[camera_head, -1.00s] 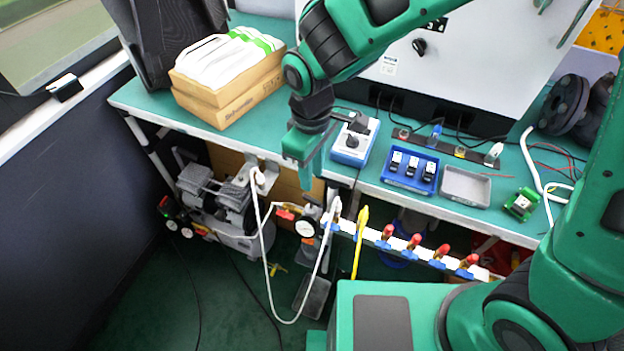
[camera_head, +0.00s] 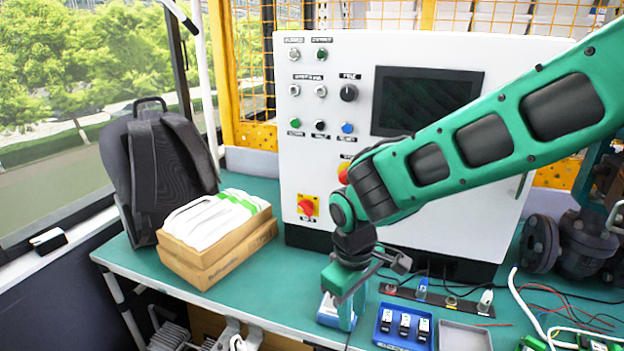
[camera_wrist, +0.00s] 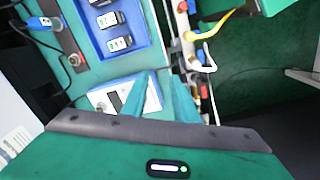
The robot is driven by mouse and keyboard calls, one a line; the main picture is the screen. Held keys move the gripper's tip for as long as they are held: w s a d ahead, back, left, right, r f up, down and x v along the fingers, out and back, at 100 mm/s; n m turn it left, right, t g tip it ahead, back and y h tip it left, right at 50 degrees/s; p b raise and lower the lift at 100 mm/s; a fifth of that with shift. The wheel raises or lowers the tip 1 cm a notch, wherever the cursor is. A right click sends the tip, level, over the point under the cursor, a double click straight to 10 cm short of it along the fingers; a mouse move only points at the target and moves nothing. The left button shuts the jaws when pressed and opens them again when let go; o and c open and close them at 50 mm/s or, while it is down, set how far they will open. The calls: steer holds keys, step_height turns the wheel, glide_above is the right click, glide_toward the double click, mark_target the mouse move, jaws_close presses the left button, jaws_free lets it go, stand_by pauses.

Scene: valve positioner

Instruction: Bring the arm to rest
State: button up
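My gripper (camera_head: 345,312) hangs fingers down over the front part of the green bench, at the end of my bent green arm. In the wrist view its two teal fingers (camera_wrist: 153,82) have tips close together, and I cannot tell whether they touch. Nothing is seen held between them. A blue and white box (camera_head: 328,312) stands on the bench just behind and beside the fingers, partly hidden by them. It also shows behind the fingers in the wrist view (camera_wrist: 106,97). I cannot tell whether the fingers touch it.
A blue tray (camera_head: 402,328) with small black-and-white parts and a grey tray (camera_head: 463,338) lie right of the gripper. A white control panel (camera_head: 335,190) stands behind. Cardboard boxes with white packets (camera_head: 215,262) and a black backpack (camera_head: 165,165) are at left.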

steer(key=d+r+m, duration=0.4)
steer(key=d+m, duration=0.1)
steer(key=d, duration=1)
steer(key=s+d+r+m, duration=0.2)
steer(key=s+d+m, duration=0.3)
steer(key=s+d, duration=0.3)
steer(key=s+d+r+m, duration=0.1)
steer(key=s+d+m, duration=0.4)
steer(key=s+d, duration=0.4)
steer(key=shift+s+d+r+m+y, duration=0.2)
steer(key=shift+d+r+m+y, duration=0.15)
steer(key=shift+d+y, duration=0.1)
steer(key=shift+w+f+g, duration=0.25)
steer(key=shift+w+g, duration=0.05)
steer(key=shift+w, duration=0.35)
stand_by(2.6)
